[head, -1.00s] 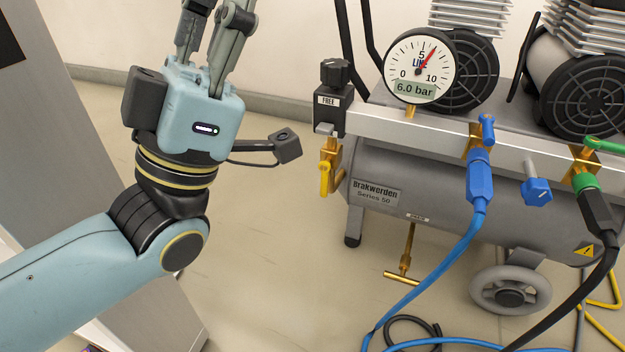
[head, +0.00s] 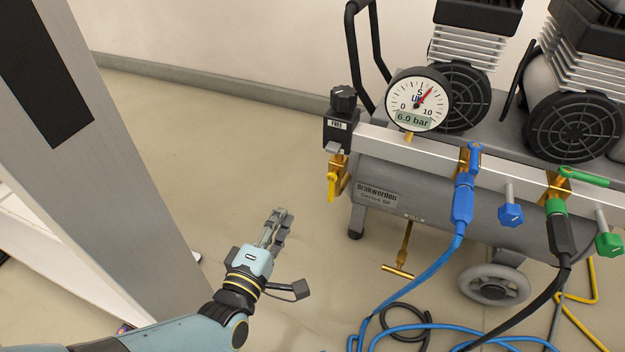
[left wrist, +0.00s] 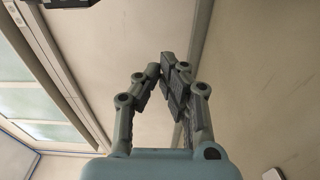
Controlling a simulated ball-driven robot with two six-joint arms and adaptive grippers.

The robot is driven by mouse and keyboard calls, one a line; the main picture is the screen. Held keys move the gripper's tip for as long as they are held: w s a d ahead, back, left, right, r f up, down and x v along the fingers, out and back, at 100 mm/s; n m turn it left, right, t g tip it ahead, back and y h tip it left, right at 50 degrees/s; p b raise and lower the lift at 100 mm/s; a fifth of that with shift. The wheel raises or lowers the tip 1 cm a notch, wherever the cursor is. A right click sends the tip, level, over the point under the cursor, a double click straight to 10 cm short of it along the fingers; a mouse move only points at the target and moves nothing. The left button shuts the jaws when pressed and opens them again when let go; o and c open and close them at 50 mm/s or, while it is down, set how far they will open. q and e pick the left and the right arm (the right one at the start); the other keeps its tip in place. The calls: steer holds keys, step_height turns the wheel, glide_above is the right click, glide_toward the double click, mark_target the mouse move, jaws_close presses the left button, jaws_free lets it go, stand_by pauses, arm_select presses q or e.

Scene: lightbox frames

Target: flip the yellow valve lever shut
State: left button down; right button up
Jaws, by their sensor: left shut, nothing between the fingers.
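The yellow valve lever (head: 331,187) hangs down from the brass valve (head: 339,172) at the left end of the compressor's manifold bar in the head view. My left gripper (head: 280,214) is below and to the left of the lever in the head view, apart from it. Its fingers point up in the picture, are shut and hold nothing. The left wrist view shows the fingers (left wrist: 168,68) with their tips together against wall and floor; the lever does not show there. My right gripper is in neither view.
The compressor tank (head: 400,195) and gauge (head: 418,99), reading 6.0 bar, stand to the right of the lever. A blue hose (head: 440,262) and a black hose (head: 529,312) run down to the floor. A grey panel (head: 110,150) stands at left. Floor between panel and compressor is clear.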

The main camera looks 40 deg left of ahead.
mark_target(331, 188)
arm_select(q)
steer(key=shift+w, duration=0.15)
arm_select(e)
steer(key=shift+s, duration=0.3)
arm_select(q)
steer(key=b+x, duration=0.3)
steer(key=x, duration=0.7)
steer(key=d, duration=0.4)
steer(key=shift+b, duration=0.4)
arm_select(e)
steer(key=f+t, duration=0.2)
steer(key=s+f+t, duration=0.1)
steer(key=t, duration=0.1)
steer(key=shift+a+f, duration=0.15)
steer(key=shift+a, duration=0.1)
